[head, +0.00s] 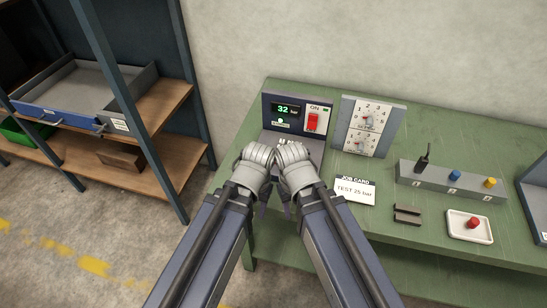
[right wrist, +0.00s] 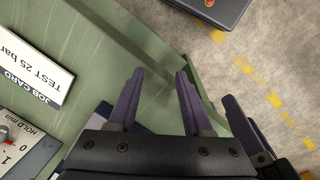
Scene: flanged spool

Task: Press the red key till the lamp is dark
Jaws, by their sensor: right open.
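A small lamp (head: 326,109) beside the ON label looks green. The lit display (head: 286,110) reads 32 bar. My left gripper (head: 263,197) and right gripper (head: 286,199) hang close together in front of the console, both apart from the red key. The right wrist view shows my right gripper (right wrist: 158,78) open, with nothing between its fingers. My left gripper's opening is not clear.
A dial panel (head: 370,127) stands right of the console on the green table (head: 420,140). A job card (head: 355,190) reads TEST 25 bar. Further right are a block with pegs (head: 450,182) and a white tray (head: 458,234) with a red knob. Shelves (head: 165,105) stand left.

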